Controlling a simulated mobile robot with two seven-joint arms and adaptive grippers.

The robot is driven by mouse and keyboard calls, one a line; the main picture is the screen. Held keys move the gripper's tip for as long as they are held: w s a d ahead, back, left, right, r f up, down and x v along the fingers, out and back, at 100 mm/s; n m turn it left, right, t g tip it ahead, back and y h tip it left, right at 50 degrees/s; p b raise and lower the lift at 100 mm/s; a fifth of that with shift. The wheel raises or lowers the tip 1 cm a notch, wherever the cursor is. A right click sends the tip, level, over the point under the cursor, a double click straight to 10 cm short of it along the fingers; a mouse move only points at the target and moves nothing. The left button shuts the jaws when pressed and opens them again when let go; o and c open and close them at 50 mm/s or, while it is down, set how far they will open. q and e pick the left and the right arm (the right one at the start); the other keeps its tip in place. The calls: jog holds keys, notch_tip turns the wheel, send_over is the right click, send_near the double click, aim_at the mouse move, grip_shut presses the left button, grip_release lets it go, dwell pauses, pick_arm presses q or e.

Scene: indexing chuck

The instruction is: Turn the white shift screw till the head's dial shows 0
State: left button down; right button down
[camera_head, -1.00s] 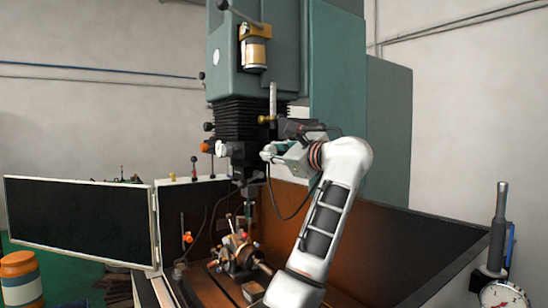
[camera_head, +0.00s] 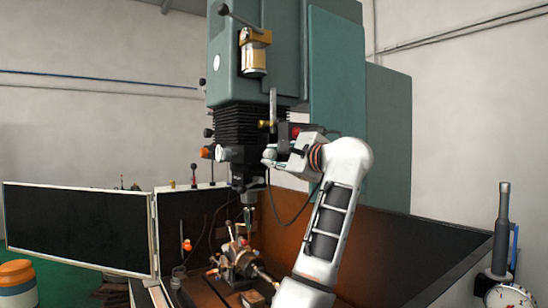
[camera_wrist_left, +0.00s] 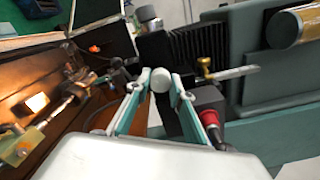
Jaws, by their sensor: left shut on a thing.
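The white shift screw shows as a pale round knob (camera_wrist_left: 160,80) between the fingertips in the left wrist view. My left gripper (camera_wrist_left: 160,86) is shut on it, with one teal finger on each side. In the head view my left gripper (camera_head: 270,158) reaches from the right to the dark lower part of the machine's teal head (camera_head: 228,75). A small bit of the pale knob (camera_head: 269,154) shows at the fingertips there. The head's dial cannot be made out or read in either view. My right gripper is in neither view.
A white knob (camera_head: 222,153) and an orange knob (camera_head: 207,152) stick out left of my gripper. A dark cable (camera_head: 290,214) hangs below it. The chuck fixture (camera_head: 238,262) stands beneath. A dial gauge (camera_head: 508,297) stands at the lower right.

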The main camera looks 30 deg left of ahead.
pick_arm(q)
jog(key=c, duration=1.8)
grip_release()
jog(key=v, duration=0.7)
jog(key=shift+s+d, duration=0.1)
jog(key=shift+d, duration=0.2)
